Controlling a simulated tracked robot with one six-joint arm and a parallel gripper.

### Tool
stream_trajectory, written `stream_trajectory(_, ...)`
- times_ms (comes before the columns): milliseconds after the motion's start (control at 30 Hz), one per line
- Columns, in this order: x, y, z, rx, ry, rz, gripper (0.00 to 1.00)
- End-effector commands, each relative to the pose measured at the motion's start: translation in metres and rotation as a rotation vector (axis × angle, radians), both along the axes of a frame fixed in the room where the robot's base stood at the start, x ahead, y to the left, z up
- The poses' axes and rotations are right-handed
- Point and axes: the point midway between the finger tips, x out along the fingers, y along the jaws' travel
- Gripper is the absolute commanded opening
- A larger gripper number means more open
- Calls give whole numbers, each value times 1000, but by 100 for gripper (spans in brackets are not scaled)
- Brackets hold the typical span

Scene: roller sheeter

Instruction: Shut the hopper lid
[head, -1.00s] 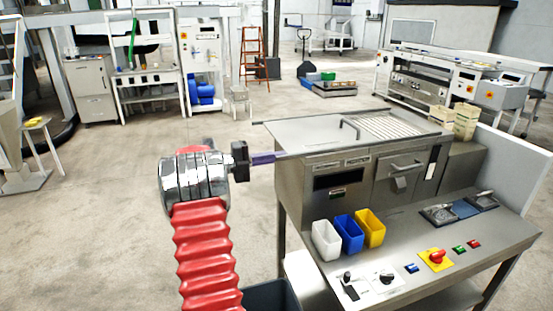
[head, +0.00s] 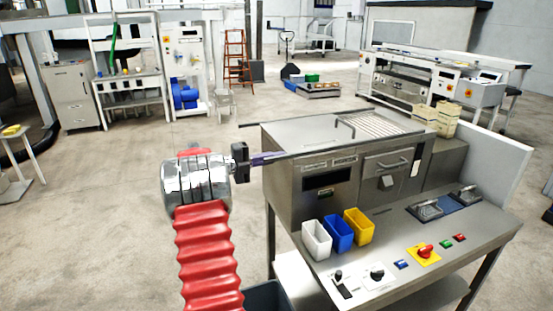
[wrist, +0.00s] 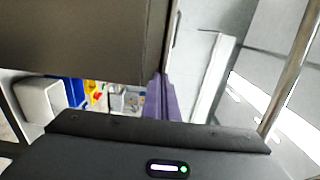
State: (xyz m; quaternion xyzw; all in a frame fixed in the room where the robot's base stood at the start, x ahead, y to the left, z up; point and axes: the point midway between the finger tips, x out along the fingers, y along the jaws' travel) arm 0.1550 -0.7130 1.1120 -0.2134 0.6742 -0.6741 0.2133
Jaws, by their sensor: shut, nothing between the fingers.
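The steel machine (head: 283,185) stands right of my arm. On its top, a flat steel plate (head: 300,133) that looks like the hopper lid lies level, with a bar handle (head: 346,124) near its right side. A slatted grate (head: 385,127) shows uncovered to the right of the handle. My gripper (head: 284,155) is shut and empty, its purple fingers pointing right at the machine's upper left front edge. In the wrist view the fingers (wrist: 163,98) are together beside a dark panel edge; whether they touch it I cannot tell. A shiny bar (wrist: 296,70) runs along the right.
White (head: 317,240), blue (head: 338,233) and yellow (head: 358,226) bins stand on the front shelf, near a red knob (head: 425,251) and buttons. Wooden crates (head: 446,122) are at the machine's right rear. The floor (head: 90,200) to the left is open.

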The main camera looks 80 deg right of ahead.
Motion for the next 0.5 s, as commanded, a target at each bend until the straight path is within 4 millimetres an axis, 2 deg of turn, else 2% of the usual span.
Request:
stream_trajectory(267, 24, 21, -1, 1, 0, 8, 0)
stream_trajectory(500, 59, 45, -1, 1, -1, 10, 0)
